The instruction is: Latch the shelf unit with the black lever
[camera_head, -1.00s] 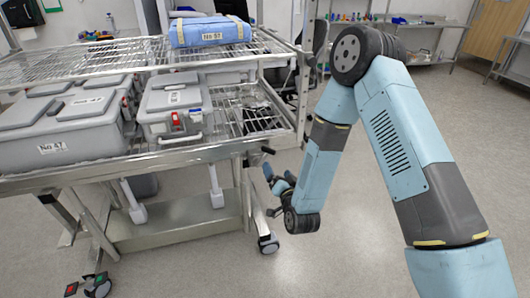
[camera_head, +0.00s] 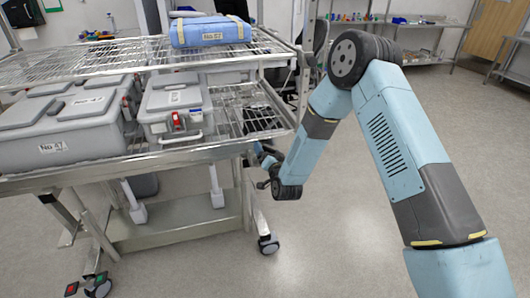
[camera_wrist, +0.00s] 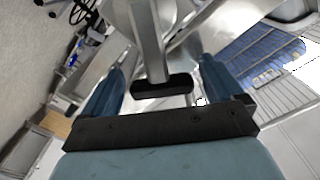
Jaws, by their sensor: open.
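The shelf unit (camera_head: 205,153) is a metal wheeled rack at the left of the head view. The black lever (camera_wrist: 162,88) shows in the wrist view as a dark, rounded grip on a metal arm. It lies between the two blue fingers of my gripper (camera_wrist: 160,72), with gaps visible on both sides. In the head view my gripper (camera_head: 263,155) is at the rack's front right corner, just below the shelf rail. It is open. The lever cannot be clearly made out there, being at or behind my gripper.
Grey cases (camera_head: 62,132) and a smaller grey case with a red latch (camera_head: 174,108) sit on the lower shelf. A blue package (camera_head: 210,32) lies on the upper shelf. A caster (camera_head: 268,243) stands below my arm. The floor at right is clear.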

